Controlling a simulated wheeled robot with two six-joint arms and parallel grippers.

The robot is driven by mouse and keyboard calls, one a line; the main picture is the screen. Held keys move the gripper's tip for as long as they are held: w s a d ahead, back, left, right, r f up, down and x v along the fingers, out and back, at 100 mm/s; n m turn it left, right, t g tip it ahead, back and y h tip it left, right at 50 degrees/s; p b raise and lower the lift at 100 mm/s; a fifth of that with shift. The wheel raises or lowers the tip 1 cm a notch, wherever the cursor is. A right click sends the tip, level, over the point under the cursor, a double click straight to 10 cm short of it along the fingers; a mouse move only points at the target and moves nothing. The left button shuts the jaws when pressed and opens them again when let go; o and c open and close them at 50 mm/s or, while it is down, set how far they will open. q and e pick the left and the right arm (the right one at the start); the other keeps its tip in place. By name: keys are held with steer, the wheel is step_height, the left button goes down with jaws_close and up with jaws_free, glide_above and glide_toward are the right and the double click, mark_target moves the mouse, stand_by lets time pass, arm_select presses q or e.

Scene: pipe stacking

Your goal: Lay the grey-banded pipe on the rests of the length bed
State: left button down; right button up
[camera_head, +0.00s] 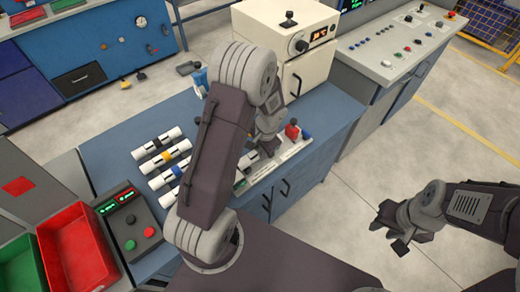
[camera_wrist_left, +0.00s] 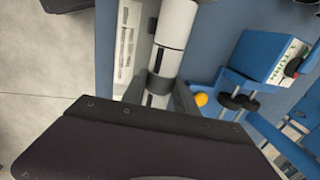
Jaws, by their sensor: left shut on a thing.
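In the left wrist view, a white pipe (camera_wrist_left: 176,25) with a dark grey band (camera_wrist_left: 165,62) lies between the fingers of my left gripper (camera_wrist_left: 162,92). The gripper is shut on it near the band. In the head view my left gripper (camera_head: 264,143) is low over the right part of the blue bench, and my arm hides most of the held pipe. A pale bed-like fixture (camera_head: 292,146) with red and blue parts is beside it; I cannot tell whether the pipe touches its rests. My right gripper (camera_head: 391,228) is open and empty, away from the bench.
Several white pipes with black (camera_head: 157,144), yellow (camera_head: 167,159) and blue bands lie on the blue bench (camera_head: 110,152). A red bin (camera_head: 76,246) and a button box (camera_head: 128,222) are at left. A cream oven-like box (camera_head: 300,40) stands behind. A blue labelled device (camera_wrist_left: 262,52) is right of the pipe.

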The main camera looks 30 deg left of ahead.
arm_select(q)
steer(key=shift+f+b, duration=0.4)
steer(key=shift+f, duration=0.1)
steer(key=c, duration=0.9)
jaws_free()
steer(key=r, duration=0.3)
steer(key=d+r, duration=0.1)
steer(key=r, duration=0.2)
steer(key=r+p, duration=0.1)
steer(key=r, duration=0.2)
steer(key=shift+s+d, duration=0.3)
steer(key=shift+d, duration=0.05)
